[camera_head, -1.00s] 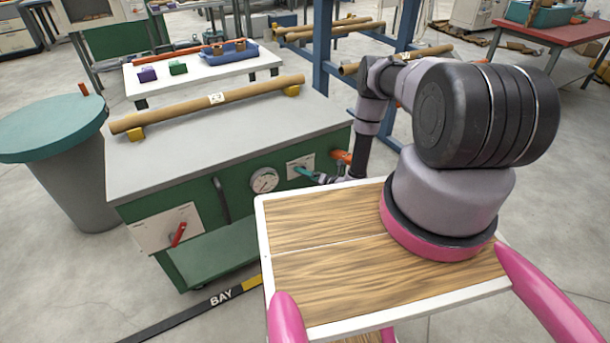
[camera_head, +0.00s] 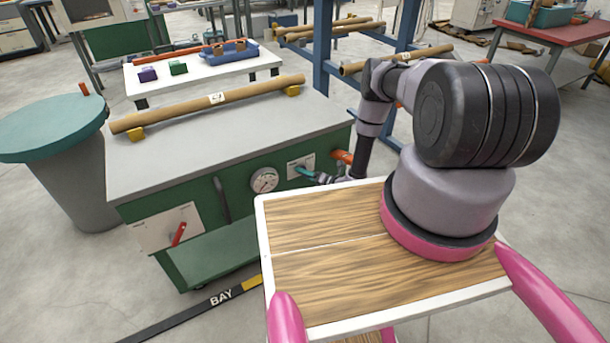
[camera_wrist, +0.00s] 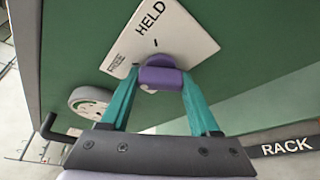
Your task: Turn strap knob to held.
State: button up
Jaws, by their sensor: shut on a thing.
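The strap knob (camera_wrist: 160,74) is purple and sits on a white label plate (camera_wrist: 180,35) on the green cabinet front. The plate reads HELD near its upper edge; smaller lettering at its left corner is hard to read. A short dark mark lies on the plate just above the knob. My gripper (camera_wrist: 160,82) has teal fingers, one on each side of the knob, shut on it. In the head view my gripper (camera_head: 305,172) is at the plate at the cabinet's right end, and the knob is hidden there. I cannot tell exactly which way the knob points.
A round gauge (camera_head: 264,180) is left of the plate. A red lever (camera_head: 179,234) on another plate and a dark handle (camera_head: 221,199) are farther left. A brown tube (camera_head: 208,104) lies on yellow supports atop the cabinet. An orange part (camera_head: 342,156) sits close right of my gripper.

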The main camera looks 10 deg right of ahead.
aim_at(298, 148)
jog(key=m+y, duration=0.1)
jog(key=m, duration=0.2)
jog(key=shift+d+t+y, duration=0.1)
jog(key=shift+t+y, duration=0.2)
jog(key=m+t, duration=0.1)
jog(key=m, duration=0.2)
jog(key=shift+m+y, duration=0.3)
jog(key=shift+y, duration=0.1)
jog(key=m+t, duration=0.1)
jog(key=m, duration=0.1)
jog(key=m+t, duration=0.1)
jog(key=m, duration=0.2)
jog(key=shift+y, duration=0.4)
jog(key=shift+m+t, duration=0.5)
jog(key=shift+m, duration=1.1)
jog(key=o, duration=1.4)
jog(key=shift+c, duration=0.2)
jog(key=shift+r, duration=0.2)
notch_tip(298, 148, up, 10)
jog(key=shift+f, duration=0.15)
